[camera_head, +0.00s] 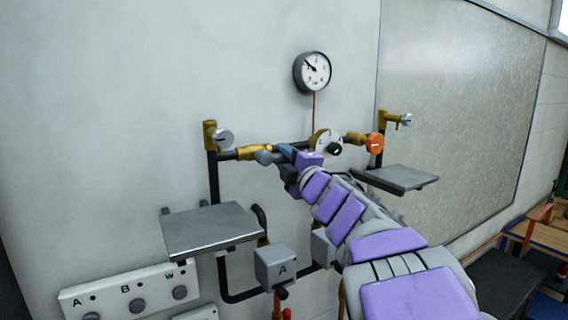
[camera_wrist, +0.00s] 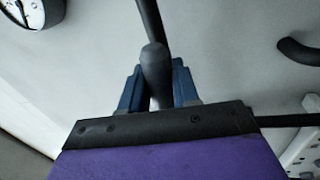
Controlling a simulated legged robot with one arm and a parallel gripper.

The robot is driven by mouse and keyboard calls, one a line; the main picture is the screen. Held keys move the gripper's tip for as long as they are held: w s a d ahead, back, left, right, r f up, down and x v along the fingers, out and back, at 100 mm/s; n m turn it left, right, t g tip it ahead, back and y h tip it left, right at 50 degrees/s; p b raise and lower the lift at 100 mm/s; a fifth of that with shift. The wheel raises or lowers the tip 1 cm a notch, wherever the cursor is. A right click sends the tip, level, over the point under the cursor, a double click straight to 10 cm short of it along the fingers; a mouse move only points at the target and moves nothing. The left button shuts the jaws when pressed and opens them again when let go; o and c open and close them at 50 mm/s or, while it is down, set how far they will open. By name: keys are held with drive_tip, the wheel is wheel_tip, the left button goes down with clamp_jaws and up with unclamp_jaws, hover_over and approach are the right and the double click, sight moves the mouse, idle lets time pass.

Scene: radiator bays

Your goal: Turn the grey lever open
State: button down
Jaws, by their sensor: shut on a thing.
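The grey lever (camera_head: 264,157) extends from the brass valve (camera_head: 254,152) on the wall pipe. Its rounded end shows in the wrist view (camera_wrist: 155,65) between the blue fingers of my gripper (camera_wrist: 158,88). In the head view my gripper (camera_head: 284,156) reaches the lever from the right. It is shut on the lever, with one finger on each side. My gripper and arm hide part of the pipe behind them.
A pressure gauge (camera_head: 313,72) is above right. A white dial (camera_head: 326,142) and an orange knob (camera_head: 374,143) sit right of my gripper. Metal shelves stick out at lower left (camera_head: 210,231) and right (camera_head: 396,179).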

drive_tip(key=shift+n, duration=0.8)
drive_tip(key=shift+r, duration=0.1)
drive_tip(key=c, duration=1.3)
unclamp_jaws()
drive_tip(key=o, duration=0.3)
drive_tip(key=shift+a+r, duration=0.15)
drive_tip(key=shift+a, duration=0.05)
